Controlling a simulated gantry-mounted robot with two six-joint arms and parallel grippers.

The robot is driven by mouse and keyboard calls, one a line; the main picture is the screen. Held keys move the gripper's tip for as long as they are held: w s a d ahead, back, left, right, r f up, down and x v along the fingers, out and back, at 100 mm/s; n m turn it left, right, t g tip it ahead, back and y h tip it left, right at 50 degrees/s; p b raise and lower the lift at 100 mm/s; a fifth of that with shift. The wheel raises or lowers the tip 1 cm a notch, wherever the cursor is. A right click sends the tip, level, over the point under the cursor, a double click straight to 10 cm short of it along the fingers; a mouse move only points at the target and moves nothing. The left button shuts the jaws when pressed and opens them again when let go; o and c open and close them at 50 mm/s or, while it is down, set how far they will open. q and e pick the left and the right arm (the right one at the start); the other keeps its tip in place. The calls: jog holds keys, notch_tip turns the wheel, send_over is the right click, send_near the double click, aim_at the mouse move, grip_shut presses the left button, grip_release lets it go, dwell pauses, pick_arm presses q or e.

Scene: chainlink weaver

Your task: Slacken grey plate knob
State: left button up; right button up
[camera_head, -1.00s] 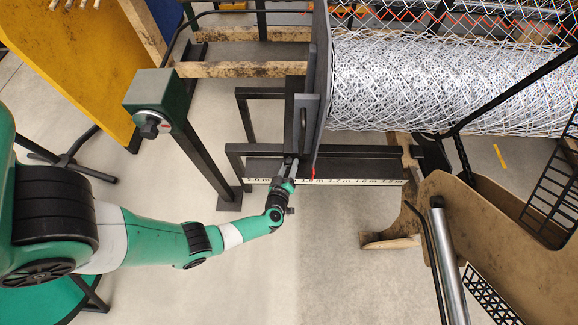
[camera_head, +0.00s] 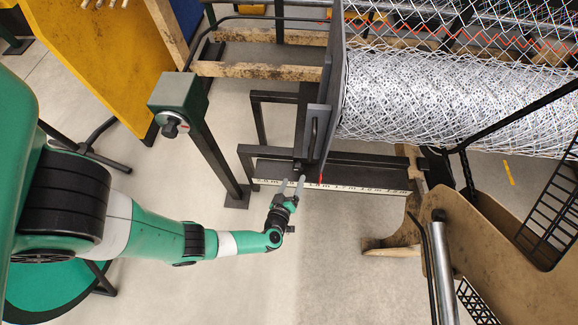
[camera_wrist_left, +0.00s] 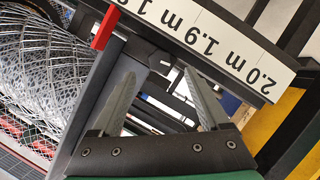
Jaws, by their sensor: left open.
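The grey plate (camera_head: 333,100) stands upright at the end of the wire mesh roll, with a dark handle on its near side. A small dark part that may be its knob (camera_head: 299,166) sits at the plate's lower end, just above the ruler strip. My left gripper (camera_head: 293,182) is open and empty just in front of it, apart from it in the head view. In the left wrist view, the open fingers (camera_wrist_left: 165,68) flank a gap below the ruler, and a dark grey block beside the red pointer is partly hidden by the left-hand finger. My right gripper is not in view.
The ruler strip (camera_head: 340,188) runs along the front rail, with a red pointer (camera_wrist_left: 105,28) at the plate. A post with a green box (camera_head: 178,100) and dark knob stands left. A brown wooden frame (camera_head: 490,235) is at right. Floor in front is clear.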

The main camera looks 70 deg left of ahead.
pick_arm(q)
jog(key=p+v, duration=0.1)
jog(key=v, duration=0.4)
jog(key=shift+s+p, duration=0.1)
jog(key=shift+p, duration=0.2)
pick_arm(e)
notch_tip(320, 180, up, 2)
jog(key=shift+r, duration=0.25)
